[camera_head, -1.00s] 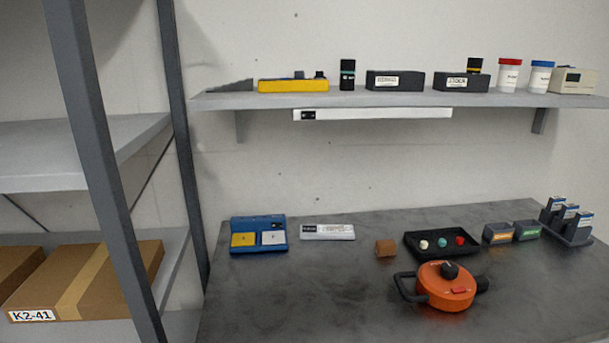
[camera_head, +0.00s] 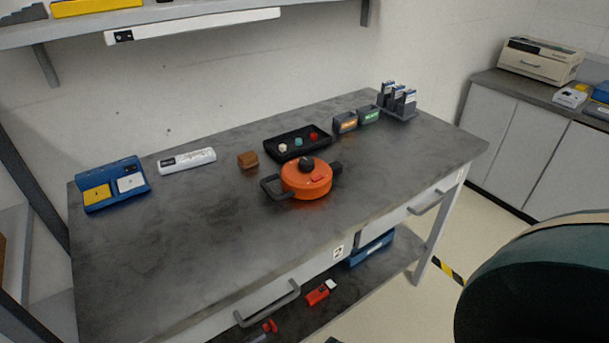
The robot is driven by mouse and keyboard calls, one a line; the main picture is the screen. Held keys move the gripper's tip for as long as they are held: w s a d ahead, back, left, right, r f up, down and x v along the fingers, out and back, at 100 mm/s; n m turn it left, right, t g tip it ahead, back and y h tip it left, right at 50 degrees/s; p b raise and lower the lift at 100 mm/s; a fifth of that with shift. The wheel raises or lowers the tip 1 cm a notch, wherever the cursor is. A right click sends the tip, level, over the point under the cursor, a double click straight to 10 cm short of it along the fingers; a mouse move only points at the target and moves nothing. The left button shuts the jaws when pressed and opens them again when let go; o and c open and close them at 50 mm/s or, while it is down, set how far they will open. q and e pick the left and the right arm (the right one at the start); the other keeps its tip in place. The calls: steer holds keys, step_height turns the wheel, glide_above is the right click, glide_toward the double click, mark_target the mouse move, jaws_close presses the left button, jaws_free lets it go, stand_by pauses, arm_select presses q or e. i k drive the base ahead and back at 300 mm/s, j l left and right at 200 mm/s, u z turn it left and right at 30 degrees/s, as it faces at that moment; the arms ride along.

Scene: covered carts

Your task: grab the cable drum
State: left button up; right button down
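The orange cable drum (camera_head: 316,186) sits on the dark grey table (camera_head: 210,235), a little right of its middle. It is round, with a black knob on top, a small red part on its front side, a black loop handle at its left and a black part at its right. It stands clear of the things around it, just in front of the black tray. Neither of my grippers shows in the head view.
A black tray (camera_head: 268,153) with small knobs, a brown block (camera_head: 248,160), a white bar and a blue two-pad device (camera_head: 112,186) stand behind and left. A dark green rounded object (camera_head: 545,285) fills the lower right. The table's front is clear.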

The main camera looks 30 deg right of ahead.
mark_target(298, 184)
steer(key=l+z, duration=0.4)
steer(key=i+l+z, duration=0.15)
steer(key=l+z, duration=0.25)
